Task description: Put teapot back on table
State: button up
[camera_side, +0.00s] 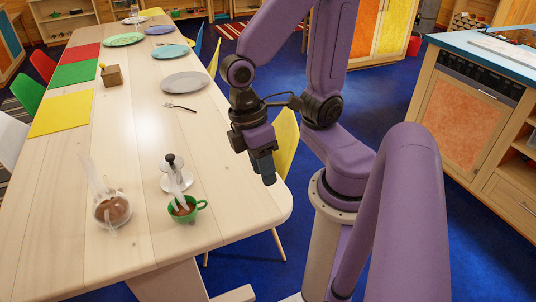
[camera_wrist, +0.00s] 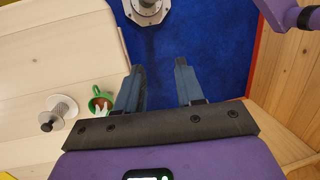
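A round clear glass teapot (camera_side: 113,210) with brown contents stands upright on the light wooden table (camera_side: 135,262), near its front end, with pale steam above it. My gripper (camera_side: 267,172) is beyond the table's right edge, well to the right of the teapot and apart from it. In the wrist view my gripper (camera_wrist: 160,82) has its two fingers spread, with only blue floor between them. The wrist view also shows part of the table (camera_wrist: 50,60) at left; the teapot is not visible there.
A green cup (camera_side: 184,211) and a white item with a black knob (camera_side: 175,178) stand right of the teapot. Plates, a fork (camera_side: 180,107) and coloured mats (camera_side: 62,113) lie farther back. A yellow chair (camera_side: 286,142) is close behind my gripper.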

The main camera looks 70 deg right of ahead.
jog(key=n+t, duration=0.1)
jog(key=d+r+n+t, duration=0.1)
jog(key=n, duration=0.1)
jog(key=shift+s+d+r+t, duration=0.25)
jog(key=shift+d+r+t, duration=0.05)
jog(key=shift+r+t, duration=0.1)
dwell(1.0)
